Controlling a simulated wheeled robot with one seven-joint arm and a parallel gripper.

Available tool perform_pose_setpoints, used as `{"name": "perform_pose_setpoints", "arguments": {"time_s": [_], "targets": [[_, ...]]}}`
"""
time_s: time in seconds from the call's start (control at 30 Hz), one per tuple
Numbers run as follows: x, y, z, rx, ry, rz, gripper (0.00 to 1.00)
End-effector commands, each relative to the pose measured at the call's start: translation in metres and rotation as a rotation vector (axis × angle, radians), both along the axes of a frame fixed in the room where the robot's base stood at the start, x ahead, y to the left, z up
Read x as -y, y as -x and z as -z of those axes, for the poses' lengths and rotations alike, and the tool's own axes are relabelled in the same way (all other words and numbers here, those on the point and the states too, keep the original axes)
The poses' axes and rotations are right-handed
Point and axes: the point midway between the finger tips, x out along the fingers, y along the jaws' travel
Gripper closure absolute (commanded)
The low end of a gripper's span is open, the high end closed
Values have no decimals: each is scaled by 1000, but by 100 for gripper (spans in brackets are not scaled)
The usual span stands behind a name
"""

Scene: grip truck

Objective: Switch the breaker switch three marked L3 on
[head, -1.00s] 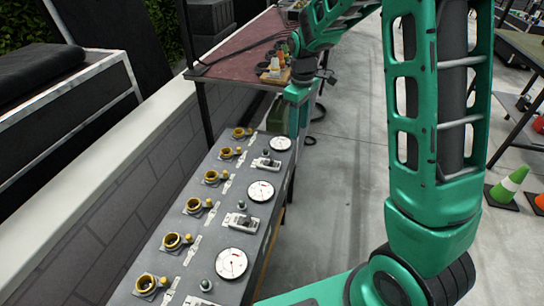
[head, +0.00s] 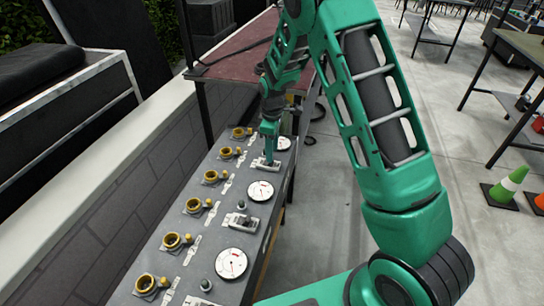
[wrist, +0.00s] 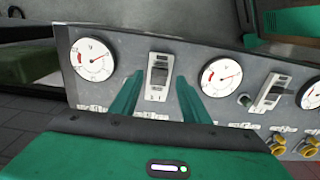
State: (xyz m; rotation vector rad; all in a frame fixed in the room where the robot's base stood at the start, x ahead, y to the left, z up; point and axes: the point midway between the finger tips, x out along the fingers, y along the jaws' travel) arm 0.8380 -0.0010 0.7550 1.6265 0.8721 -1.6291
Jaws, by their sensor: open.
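A breaker switch with a pale plate and a dark lever (wrist: 159,76) stands between two round gauges in the wrist view. In the head view it is the farthest switch (head: 262,164) on the grey panel (head: 150,237). My gripper (wrist: 158,80) is open, with one green finger on each side of this switch. It also shows in the head view (head: 268,152), pointing down over the far end of the panel. I cannot tell whether the fingers touch the switch. The L3 mark is not readable, and the lever's on or off position is unclear.
A second breaker switch (wrist: 270,92) stands to the right in the wrist view. Gauges (wrist: 220,76) flank the switches. Yellow ring sockets (head: 172,241) line the panel's left side. A red-topped table (head: 230,62) stands beyond the panel. Open floor lies to the right.

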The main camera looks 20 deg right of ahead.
Motion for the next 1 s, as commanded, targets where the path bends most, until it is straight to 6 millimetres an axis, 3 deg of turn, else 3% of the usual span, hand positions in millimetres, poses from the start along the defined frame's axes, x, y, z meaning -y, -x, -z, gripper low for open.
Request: {"name": "perform_pose_setpoints", "arguments": {"time_s": [0.23,0.6,0.8,1.0], "targets": [[0,0,28,-1,1,1,58],[0,0,32,0,0,1,58],[0,0,32,0,0,1,99],[1,0,32,-3,6,1,99]]}}
